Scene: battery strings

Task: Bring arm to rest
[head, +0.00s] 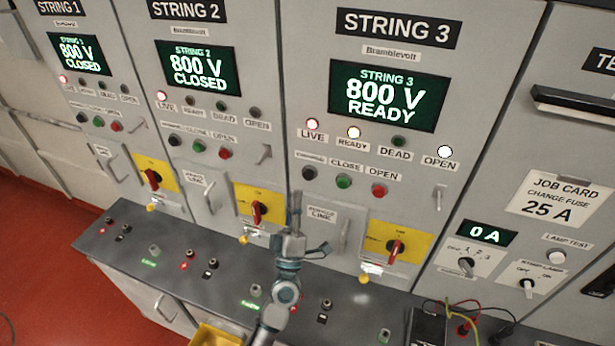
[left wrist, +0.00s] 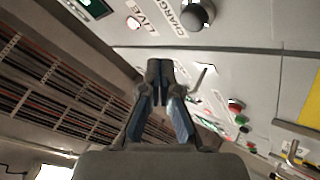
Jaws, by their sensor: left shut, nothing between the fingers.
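My left gripper (head: 295,205) stands in front of the cabinets, near the seam between the STRING 2 and STRING 3 panels. Its fingers point up, and its arm reaches back down over the grey console. In the left wrist view the gripper's fingers (left wrist: 160,72) are together with nothing held. Behind them is a panel with a black knob (left wrist: 197,14) and a lamp labelled LIVE (left wrist: 133,22). I cannot tell from these views whether the gripper touches the panel. My right gripper is in neither view.
The STRING 3 display (head: 388,95) reads 800 V READY; the STRING 2 display (head: 198,68) reads CLOSED. Yellow plates with red rotary handles (head: 396,247) line the lower panels. The console (head: 120,243) runs below. A black box (head: 428,325) with cables sits at right. Red floor is clear at left.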

